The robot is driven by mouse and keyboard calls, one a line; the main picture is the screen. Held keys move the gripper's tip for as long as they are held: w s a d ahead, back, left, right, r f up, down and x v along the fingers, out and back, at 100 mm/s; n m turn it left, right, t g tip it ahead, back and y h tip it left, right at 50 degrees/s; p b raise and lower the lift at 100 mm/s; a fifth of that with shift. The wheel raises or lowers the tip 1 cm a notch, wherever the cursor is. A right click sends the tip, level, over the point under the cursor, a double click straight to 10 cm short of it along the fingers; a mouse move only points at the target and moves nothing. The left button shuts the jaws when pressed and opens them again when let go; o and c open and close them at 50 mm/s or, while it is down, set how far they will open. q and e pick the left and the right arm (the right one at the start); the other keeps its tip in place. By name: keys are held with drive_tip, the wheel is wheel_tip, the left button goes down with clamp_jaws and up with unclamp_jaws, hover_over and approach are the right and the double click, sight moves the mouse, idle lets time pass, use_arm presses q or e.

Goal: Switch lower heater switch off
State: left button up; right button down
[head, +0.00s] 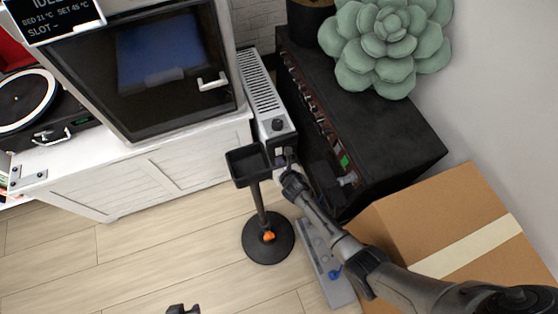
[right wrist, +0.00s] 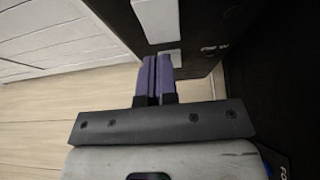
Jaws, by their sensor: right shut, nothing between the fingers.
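The heater (head: 262,88) is a slim white radiator with a slatted top and a dark end panel. It stands between the white cabinet and the black amplifier. In the right wrist view, two white switches sit on this dark panel: the upper switch (right wrist: 157,20) and the lower switch (right wrist: 168,59). My right gripper (head: 283,160) is at the panel, its purple fingers (right wrist: 156,78) shut and empty. The fingertips overlap the lower switch's edge; I cannot tell whether they touch it. A small dark tip at the bottom edge of the head view looks like my left gripper (head: 183,309).
A black stand with a tray (head: 249,165) stands on the floor left of my right gripper. The black amplifier (head: 400,140) with a succulent (head: 386,40) and a cardboard box (head: 440,225) crowd the right. Open floor (head: 130,255) lies at the lower left.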

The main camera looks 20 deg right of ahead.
drive_tip(key=p+v, duration=0.8)
drive_tip(key=v, duration=0.4)
drive_tip(key=shift+s+r+p, duration=0.15)
drive_tip(key=shift+s+p, duration=0.2)
drive_tip(key=shift+p, duration=0.05)
drive_tip(key=shift+r, duration=0.1)
